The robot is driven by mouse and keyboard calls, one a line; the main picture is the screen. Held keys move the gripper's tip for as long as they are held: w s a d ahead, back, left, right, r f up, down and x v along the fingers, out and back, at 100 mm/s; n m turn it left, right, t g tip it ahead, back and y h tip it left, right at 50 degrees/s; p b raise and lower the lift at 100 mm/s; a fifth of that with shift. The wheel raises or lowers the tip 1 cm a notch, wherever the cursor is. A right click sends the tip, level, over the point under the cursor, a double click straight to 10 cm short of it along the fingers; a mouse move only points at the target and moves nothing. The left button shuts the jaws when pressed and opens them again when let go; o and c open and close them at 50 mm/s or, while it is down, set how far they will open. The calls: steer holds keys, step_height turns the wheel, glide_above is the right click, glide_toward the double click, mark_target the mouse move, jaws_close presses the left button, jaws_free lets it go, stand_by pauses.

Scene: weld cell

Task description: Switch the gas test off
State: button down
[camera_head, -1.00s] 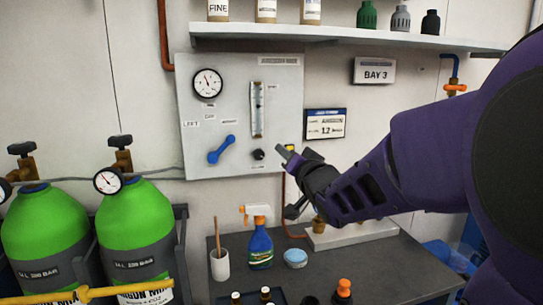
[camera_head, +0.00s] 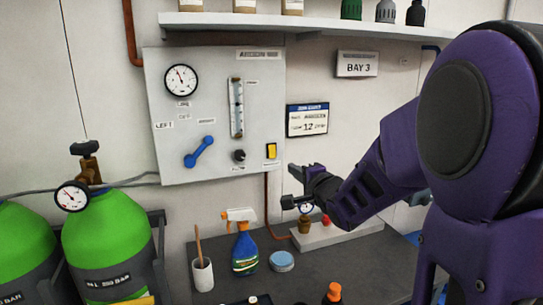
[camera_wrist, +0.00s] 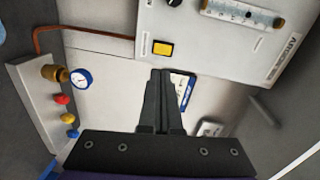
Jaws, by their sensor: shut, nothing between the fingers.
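The grey gas panel (camera_head: 215,75) hangs on the wall with a round gauge (camera_head: 181,80), a flow tube (camera_head: 236,107), a blue lever handle (camera_head: 199,152) set diagonally and a black knob (camera_head: 239,155). A yellow rocker switch (camera_head: 271,151) sits at its lower right corner. The switch also shows in the wrist view (camera_wrist: 162,48), just ahead of my fingertips. Its label and rocker position are too small to read. My gripper (camera_head: 292,170) is shut and empty, just below and right of the switch in the head view; its closed fingers (camera_wrist: 160,73) appear apart from the switch.
Below is a dark bench (camera_head: 330,262) with a spray bottle (camera_head: 244,245), a cup (camera_head: 202,274), a blue-lidded tin (camera_head: 282,261) and a white manifold (camera_head: 345,232). Green gas cylinders (camera_head: 105,240) stand at left. A shelf (camera_head: 300,22) runs above. Wall in front of the panel is clear.

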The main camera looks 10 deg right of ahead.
mark_target(273, 156)
steer(key=shift+w+d+f+m, duration=0.1)
steer(key=shift+w+d+m, duration=0.15)
steer(key=shift+m, duration=0.25)
steer(key=shift+w, duration=0.1)
steer(key=x, duration=1.3)
steer(key=shift+w+a+f, duration=0.1)
steer(key=shift+w+f, duration=0.1)
steer(key=shift+w, duration=0.15)
steer(key=shift+f, duration=0.1)
